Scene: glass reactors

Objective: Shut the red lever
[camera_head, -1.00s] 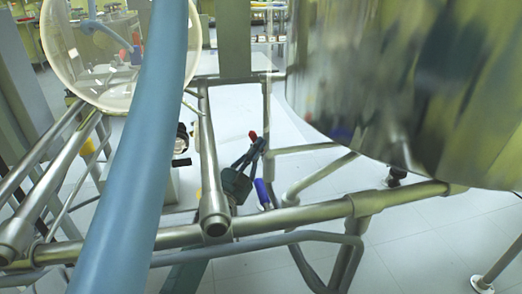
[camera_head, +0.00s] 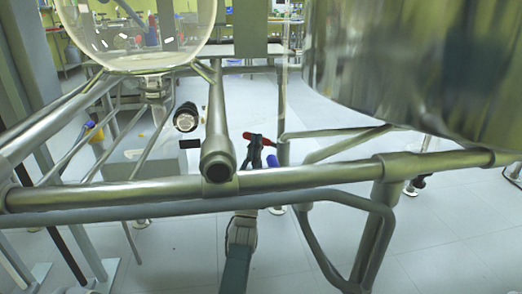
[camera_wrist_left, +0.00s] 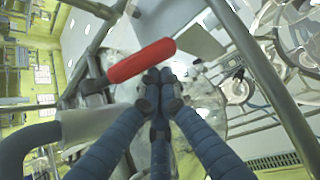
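The red lever (camera_head: 264,140) shows near the middle of the head view, beyond the horizontal steel pipe. In the left wrist view the red lever (camera_wrist_left: 141,61) is a rounded red handle on a metal stem, slanting up to the right. My left gripper (camera_head: 256,141) is right at the lever in the head view, partly hidden by the pipe. In the left wrist view the blue ribbed fingers of my left gripper (camera_wrist_left: 160,76) are drawn together at the tips, just below the handle. Whether they touch it is unclear. My right gripper is not in view.
A horizontal steel pipe (camera_head: 120,193) crosses in front of the lever. A large shiny vessel (camera_head: 400,70) hangs at the upper right, and a round glass vessel (camera_head: 135,40) at the upper left. A blue handle (camera_head: 273,160) is just beside the lever. Open floor lies below.

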